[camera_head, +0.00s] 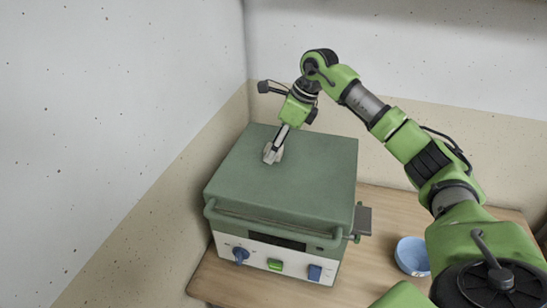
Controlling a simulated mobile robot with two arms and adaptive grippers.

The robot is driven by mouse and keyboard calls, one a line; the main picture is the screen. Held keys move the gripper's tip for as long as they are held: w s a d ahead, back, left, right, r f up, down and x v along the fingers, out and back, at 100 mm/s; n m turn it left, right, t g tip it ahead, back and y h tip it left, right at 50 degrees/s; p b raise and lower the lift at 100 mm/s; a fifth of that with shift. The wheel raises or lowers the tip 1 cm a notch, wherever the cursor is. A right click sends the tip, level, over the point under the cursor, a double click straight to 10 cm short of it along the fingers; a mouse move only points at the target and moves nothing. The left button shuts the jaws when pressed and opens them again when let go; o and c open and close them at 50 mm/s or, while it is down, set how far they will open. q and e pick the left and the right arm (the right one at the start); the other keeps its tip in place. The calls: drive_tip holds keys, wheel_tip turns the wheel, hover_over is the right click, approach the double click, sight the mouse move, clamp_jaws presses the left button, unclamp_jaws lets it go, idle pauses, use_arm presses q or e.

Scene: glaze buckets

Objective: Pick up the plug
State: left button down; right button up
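I cannot make out a plug for certain. My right gripper (274,151) points down at the flat top of a green box-shaped kiln (306,165), near its back left part. A small pale grey shape shows at the fingertips; I cannot tell whether it is only the fingertips or also a small object between them. Whether the fingers are open or shut is not clear, nor whether they touch the lid. My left gripper is not in view.
The kiln stands on a wooden table (375,258), with a blue knob (240,255), a green switch (275,265) and a blue switch (314,272) on its front. A blue bowl (411,256) stands to its right, near my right arm. Walls close off the left and back.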

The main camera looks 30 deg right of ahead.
drive_tip(key=shift+c, duration=0.4)
clamp_jaws()
drive_tip(key=shift+r, duration=0.1)
drive_tip(key=shift+r, duration=0.55)
wheel_tip(320, 180, up, 9)
drive_tip(key=b, duration=0.2)
wheel_tip(320, 180, up, 8)
drive_tip(key=p, duration=0.8)
drive_tip(key=shift+r, duration=0.15)
idle(0.5)
